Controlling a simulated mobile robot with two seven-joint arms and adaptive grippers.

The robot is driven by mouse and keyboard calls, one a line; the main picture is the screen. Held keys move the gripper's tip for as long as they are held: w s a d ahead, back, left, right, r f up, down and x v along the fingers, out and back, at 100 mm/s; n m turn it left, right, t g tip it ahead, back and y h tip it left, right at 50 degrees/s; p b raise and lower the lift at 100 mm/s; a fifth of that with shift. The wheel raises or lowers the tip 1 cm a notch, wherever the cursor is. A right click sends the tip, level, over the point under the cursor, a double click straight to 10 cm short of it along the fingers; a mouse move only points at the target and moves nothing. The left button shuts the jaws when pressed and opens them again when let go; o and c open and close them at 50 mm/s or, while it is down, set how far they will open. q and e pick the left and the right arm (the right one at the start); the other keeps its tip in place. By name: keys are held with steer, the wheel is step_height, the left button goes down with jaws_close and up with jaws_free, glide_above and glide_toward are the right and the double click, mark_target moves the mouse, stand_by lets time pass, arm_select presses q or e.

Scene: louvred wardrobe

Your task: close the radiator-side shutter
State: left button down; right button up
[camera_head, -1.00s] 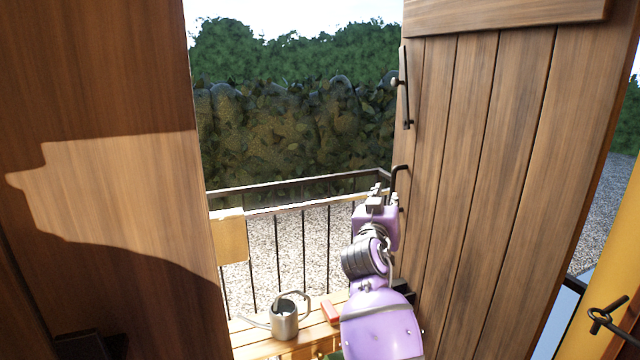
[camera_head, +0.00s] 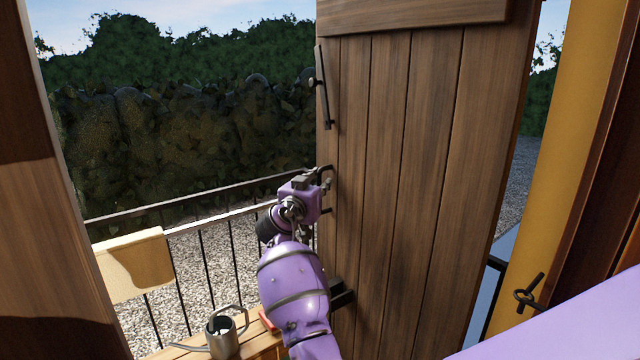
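A plank wooden shutter (camera_head: 425,190) stands open outward on the right of the opening. It has a black bolt (camera_head: 323,88) on its free edge and a dark hooked handle (camera_head: 325,169) lower down. No radiator shows, so I cannot tell from the picture alone that this is the radiator-side shutter. My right gripper (camera_head: 316,182) is at the shutter's free edge, beside the hooked handle. Its fingers are small and partly hidden by its own body, so I cannot tell whether they are open or grip the handle. My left gripper is not in view.
Dark wood (camera_head: 50,230) borders the opening on the left. A black railing (camera_head: 205,240) crosses outside, with a cream box (camera_head: 135,265) on it. A metal watering can (camera_head: 222,335) stands on a wooden ledge below. A yellow wall (camera_head: 565,130) with a black latch (camera_head: 528,293) is at right.

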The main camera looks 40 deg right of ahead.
steer(key=shift+w+d, duration=0.1)
jaws_close()
stand_by(0.3)
